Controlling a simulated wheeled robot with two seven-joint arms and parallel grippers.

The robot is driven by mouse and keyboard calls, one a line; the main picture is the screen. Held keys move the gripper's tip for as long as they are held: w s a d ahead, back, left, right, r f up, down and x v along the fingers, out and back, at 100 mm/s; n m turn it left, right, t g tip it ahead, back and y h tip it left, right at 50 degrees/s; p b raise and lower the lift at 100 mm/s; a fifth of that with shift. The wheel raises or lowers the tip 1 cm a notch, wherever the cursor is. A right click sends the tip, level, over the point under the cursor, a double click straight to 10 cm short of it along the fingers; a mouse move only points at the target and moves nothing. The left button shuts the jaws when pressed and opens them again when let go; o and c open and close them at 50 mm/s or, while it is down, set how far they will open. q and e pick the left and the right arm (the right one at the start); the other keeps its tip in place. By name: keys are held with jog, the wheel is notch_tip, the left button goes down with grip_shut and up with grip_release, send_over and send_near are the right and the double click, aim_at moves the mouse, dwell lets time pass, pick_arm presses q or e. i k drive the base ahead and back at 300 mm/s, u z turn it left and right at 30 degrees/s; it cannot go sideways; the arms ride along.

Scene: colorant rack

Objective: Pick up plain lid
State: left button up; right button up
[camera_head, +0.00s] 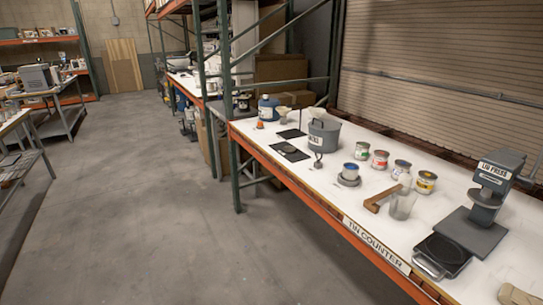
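I cannot pick out a plain lid for certain on the tin counter (316,208). A small tin with a blue band (349,171) stands on or against a grey round piece (347,181). Three more labelled tins stand to its right: one red-banded (380,160), one pale (401,169) and one yellow-banded (426,182). The grey lid press (486,205) stands at the right with a flat dark base. Neither of my grippers is in view.
A grey lidded pot (323,135), a blue jug (267,108) and dark flat pads (291,151) sit at the far end. A wooden tool (384,197), a clear beaker (402,204) and a black scale-like device (442,256) are nearer. The floor (150,210) left of the counter is clear.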

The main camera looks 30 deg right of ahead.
aim_at(290, 148)
jog(key=u, duration=0.45)
jog(key=i, duration=1.1)
jog(key=u, duration=0.4)
jog(key=i, duration=1.55)
jog(key=z, duration=0.3)
